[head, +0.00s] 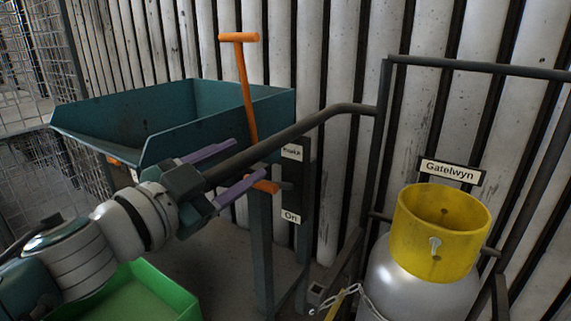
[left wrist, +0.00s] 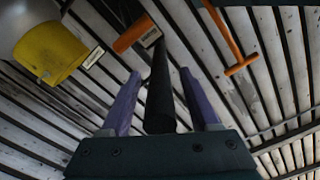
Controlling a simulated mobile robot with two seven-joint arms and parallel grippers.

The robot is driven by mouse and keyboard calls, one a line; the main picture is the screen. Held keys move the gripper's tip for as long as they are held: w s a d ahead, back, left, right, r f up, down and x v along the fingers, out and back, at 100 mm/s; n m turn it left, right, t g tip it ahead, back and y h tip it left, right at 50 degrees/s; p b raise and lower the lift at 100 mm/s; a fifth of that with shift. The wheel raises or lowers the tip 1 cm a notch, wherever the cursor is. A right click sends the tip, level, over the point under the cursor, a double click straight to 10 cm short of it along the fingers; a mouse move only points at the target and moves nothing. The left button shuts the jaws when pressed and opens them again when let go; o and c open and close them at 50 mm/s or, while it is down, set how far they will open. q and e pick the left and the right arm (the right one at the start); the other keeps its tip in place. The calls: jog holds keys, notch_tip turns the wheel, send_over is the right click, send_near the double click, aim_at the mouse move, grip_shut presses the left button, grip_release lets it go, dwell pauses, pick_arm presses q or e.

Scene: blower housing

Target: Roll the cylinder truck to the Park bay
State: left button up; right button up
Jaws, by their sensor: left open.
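The cylinder truck (head: 382,85) is a dark tube frame at the right, with a long handle bar (head: 320,116) reaching left. It carries a silver cylinder (head: 400,285) with a yellow cap (head: 440,215), under a "Gatelwyn" plate (head: 450,172). My left gripper (head: 250,157) is open, its purple fingers on either side of the handle bar. In the left wrist view the bar (left wrist: 160,90) runs between the fingers (left wrist: 168,95); contact is unclear. An orange lever (head: 266,186) sits by a post with plates, apparently "Brake" and "On" (head: 291,217). No Park bay shows. My right gripper is not in view.
A teal open bin (head: 170,110) stands behind my left arm. An orange T-handle (head: 240,60) rises beside it. A green crate (head: 150,290) is below my arm. A slatted wall (head: 340,60) closes the back, and wire mesh (head: 30,60) stands at far left.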

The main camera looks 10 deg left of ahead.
pick_arm(q)
grip_shut()
dwell(0.5)
dwell(0.9)
